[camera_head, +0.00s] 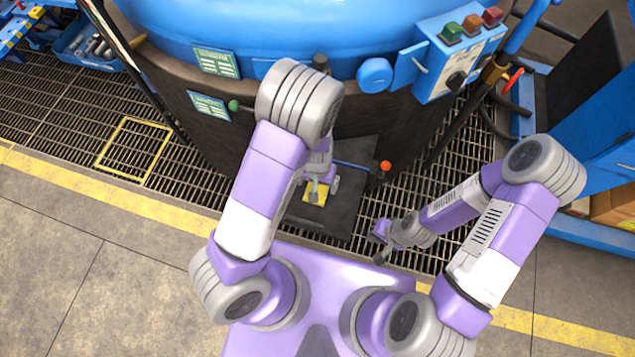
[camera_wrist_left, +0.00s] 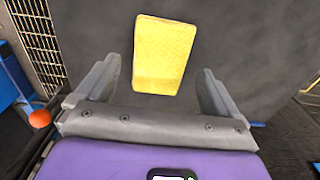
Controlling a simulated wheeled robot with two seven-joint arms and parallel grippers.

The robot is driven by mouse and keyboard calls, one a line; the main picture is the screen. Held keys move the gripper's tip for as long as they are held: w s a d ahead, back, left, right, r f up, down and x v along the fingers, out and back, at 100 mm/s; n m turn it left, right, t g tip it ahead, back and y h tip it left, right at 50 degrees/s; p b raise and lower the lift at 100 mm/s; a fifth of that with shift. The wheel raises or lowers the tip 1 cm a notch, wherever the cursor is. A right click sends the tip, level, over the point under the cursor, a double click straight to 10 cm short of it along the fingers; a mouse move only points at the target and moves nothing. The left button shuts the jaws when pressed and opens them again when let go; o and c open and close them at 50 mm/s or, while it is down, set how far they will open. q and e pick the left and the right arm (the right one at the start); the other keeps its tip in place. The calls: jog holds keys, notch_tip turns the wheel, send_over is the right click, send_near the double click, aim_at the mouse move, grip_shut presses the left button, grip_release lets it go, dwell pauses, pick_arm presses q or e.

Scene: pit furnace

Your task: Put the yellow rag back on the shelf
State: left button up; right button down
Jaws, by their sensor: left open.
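The yellow rag (camera_head: 316,194) lies flat on a dark shelf (camera_head: 345,216) at the foot of the furnace. In the left wrist view the rag (camera_wrist_left: 163,54) is a yellow rectangle beyond my left gripper's fingers, on the dark surface (camera_wrist_left: 255,50). My left gripper (camera_head: 320,186) is over the rag in the head view and partly covers it. In the left wrist view the left gripper (camera_wrist_left: 158,85) is open, with nothing between its fingers. My right gripper (camera_head: 380,242) is at the right of the shelf, over the grating, apart from the rag. Its jaws are too small to judge.
The blue and dark furnace (camera_head: 220,150) stands behind the shelf. An orange-knobbed lever (camera_head: 385,165) sticks out close to my left gripper; the knob also shows in the left wrist view (camera_wrist_left: 39,118). A control box (camera_head: 460,50) is at upper right. Floor grating (camera_head: 60,110) surrounds the furnace.

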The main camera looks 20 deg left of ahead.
pick_arm(q)
notch_tip(320, 180, up, 10)
jog(key=p, duration=0.4)
pick_arm(e)
notch_tip(320, 180, up, 5)
jog(key=shift+f, duration=0.15)
pick_arm(q)
jog(key=shift+s, duration=0.1)
